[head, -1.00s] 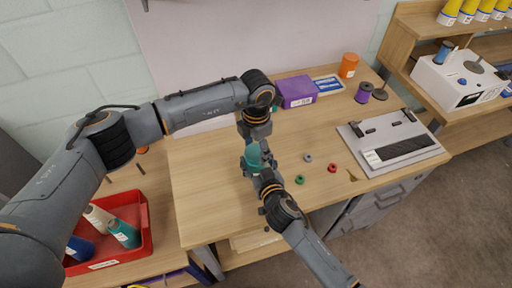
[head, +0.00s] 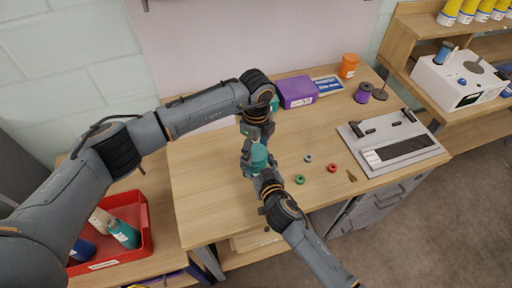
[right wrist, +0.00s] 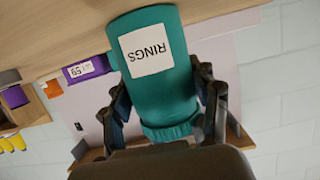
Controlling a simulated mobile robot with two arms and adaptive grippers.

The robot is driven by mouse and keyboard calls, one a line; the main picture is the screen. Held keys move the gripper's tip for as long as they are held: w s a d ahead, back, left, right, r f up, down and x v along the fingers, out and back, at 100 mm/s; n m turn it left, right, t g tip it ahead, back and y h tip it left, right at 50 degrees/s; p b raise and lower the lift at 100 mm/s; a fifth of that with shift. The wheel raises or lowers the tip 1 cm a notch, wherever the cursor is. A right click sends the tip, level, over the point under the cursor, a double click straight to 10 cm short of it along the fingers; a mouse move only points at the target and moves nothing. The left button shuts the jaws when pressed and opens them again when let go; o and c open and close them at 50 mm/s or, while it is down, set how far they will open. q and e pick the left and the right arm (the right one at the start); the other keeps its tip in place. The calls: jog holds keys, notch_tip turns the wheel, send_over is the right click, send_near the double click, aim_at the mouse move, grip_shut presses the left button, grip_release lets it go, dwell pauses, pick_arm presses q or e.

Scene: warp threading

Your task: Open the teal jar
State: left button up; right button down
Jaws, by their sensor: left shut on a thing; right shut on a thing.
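The teal jar (head: 259,157) is near the middle of the table in the head view. In the right wrist view the jar (right wrist: 160,85) appears upside down, its label reading RINGS, with a ribbed teal band (right wrist: 172,132) at its lower end in that picture. My right gripper (head: 252,165) is shut on the jar, its fingers on both sides of the body. My left gripper (head: 252,138) points down over the jar's top and is shut; its fingertips and their contact with the lid are partly hidden.
Green (head: 299,180), red (head: 332,168) and grey (head: 308,158) rings lie right of the jar. A purple box (head: 297,92) and a grey device (head: 395,145) stand farther off. A red bin (head: 145,240) with spools is at left. The table's front left is clear.

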aim_at(256, 152)
pick_arm(q)
jog(key=shift+n, duration=0.9)
pick_arm(e)
jog(key=shift+f, duration=0.1)
pick_arm(q)
jog(key=shift+r, duration=0.15)
jog(key=shift+r, duration=0.95)
jog(key=shift+r, duration=2)
pick_arm(e)
jog(key=shift+c, duration=1.4)
grip_release()
